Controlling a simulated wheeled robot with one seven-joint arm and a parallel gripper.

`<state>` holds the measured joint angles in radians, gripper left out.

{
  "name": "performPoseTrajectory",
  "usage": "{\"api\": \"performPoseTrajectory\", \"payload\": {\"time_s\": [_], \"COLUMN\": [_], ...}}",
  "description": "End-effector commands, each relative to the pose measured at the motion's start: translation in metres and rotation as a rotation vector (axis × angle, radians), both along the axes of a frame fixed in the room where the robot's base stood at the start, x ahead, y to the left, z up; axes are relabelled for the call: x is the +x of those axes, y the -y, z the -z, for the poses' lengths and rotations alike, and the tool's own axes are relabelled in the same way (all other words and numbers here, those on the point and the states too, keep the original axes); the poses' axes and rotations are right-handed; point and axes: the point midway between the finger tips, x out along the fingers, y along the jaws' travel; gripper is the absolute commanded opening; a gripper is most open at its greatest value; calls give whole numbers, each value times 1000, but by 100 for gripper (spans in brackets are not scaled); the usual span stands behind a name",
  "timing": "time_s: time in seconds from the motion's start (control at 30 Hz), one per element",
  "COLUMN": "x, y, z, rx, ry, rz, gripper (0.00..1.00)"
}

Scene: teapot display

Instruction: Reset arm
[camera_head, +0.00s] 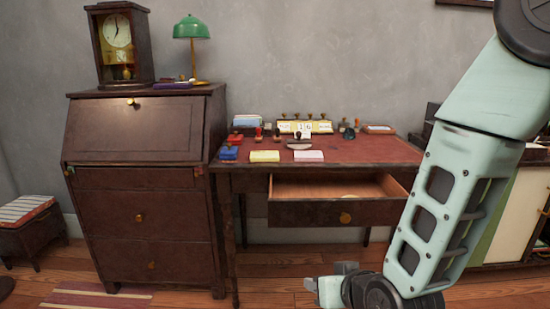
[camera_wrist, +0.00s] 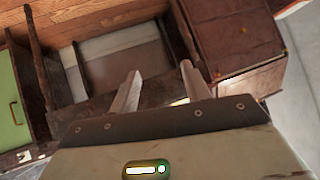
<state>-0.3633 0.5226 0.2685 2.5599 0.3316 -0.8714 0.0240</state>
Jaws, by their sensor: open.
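My mint-green arm (camera_head: 457,195) hangs down the right side of the head view and bends to the left at its lower end. My gripper (camera_head: 326,287) is low in front of the desk, below the open drawer (camera_head: 338,212), partly cut off by the frame's bottom edge. In the wrist view my gripper (camera_wrist: 161,71) shows two pale fingers spread apart with nothing held between them. Dark wooden furniture lies beyond the fingers.
The desk (camera_head: 375,150) has a red top with stamps, cards and a small calendar. A dark bureau (camera_head: 140,205) at left bears a clock (camera_head: 121,45) and a green lamp (camera_head: 191,30). A cabinet (camera_head: 512,215) stands at right. Wooden floor shows in front.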

Motion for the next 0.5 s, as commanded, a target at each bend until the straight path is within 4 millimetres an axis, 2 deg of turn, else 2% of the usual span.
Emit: {"api": "performPoseTrajectory", "payload": {"time_s": [0.1, 0.23, 0.37, 0.5], "x": [-30, -71, -114, -153], "y": [-16, -22, -16, 0], "z": [-14, -28, -44, -59], "rx": [-33, -103, -200, -304], "ry": [-137, -291, -429, -548], "rz": [-107, -225, -327, -405], "gripper": [47, 47, 47, 47]}}
